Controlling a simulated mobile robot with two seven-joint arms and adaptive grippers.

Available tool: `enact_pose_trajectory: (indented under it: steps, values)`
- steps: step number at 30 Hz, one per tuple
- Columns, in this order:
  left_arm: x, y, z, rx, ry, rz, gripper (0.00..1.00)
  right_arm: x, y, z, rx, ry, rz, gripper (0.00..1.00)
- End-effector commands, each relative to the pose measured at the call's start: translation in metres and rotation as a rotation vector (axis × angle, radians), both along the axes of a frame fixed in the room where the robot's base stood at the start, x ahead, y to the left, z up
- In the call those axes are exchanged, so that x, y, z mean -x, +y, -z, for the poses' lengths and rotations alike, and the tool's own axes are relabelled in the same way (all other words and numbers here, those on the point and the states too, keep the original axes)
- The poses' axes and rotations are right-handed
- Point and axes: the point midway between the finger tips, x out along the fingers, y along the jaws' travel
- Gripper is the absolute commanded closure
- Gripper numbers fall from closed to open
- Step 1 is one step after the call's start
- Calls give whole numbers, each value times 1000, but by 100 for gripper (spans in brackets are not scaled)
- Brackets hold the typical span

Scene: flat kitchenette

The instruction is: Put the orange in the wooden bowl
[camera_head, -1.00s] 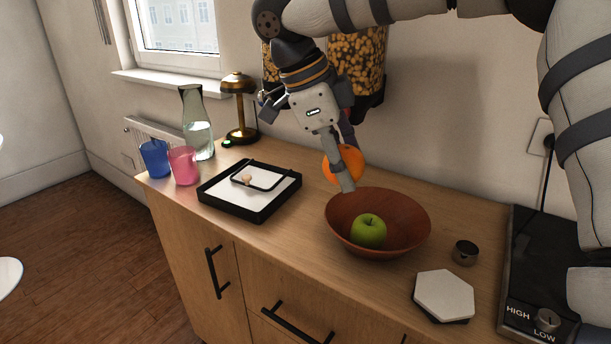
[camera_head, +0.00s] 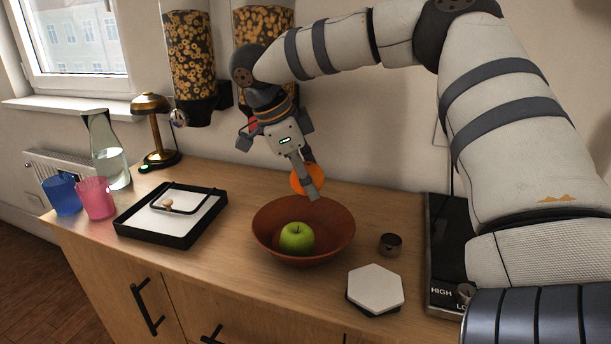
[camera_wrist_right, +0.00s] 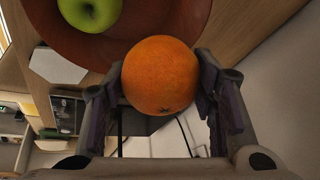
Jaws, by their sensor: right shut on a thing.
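My right gripper (camera_head: 308,181) is shut on the orange (camera_head: 301,178). It holds the orange above the back rim of the wooden bowl (camera_head: 333,236). In the right wrist view the orange (camera_wrist_right: 161,75) sits between both fingers, with the bowl (camera_wrist_right: 160,22) beyond it. A green apple (camera_head: 296,238) lies inside the bowl, and it also shows in the right wrist view (camera_wrist_right: 90,12). The bowl stands on the wooden counter. My left gripper is not in view.
A black tray (camera_head: 126,225) lies left of the bowl. Blue (camera_head: 62,195) and pink (camera_head: 96,198) cups, a glass carafe (camera_head: 107,150) and a brass lamp (camera_head: 152,105) stand further left.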

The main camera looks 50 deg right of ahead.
Motion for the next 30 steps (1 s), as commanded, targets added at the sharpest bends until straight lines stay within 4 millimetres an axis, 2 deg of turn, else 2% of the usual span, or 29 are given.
enact_pose_trajectory:
  steps: [18, 30]
  values:
    - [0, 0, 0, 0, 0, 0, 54, 2, -5, 1, 0, 0, 0, 79]
    - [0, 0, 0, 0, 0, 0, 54, 3, -5, 25, 0, 3, 1, 79]
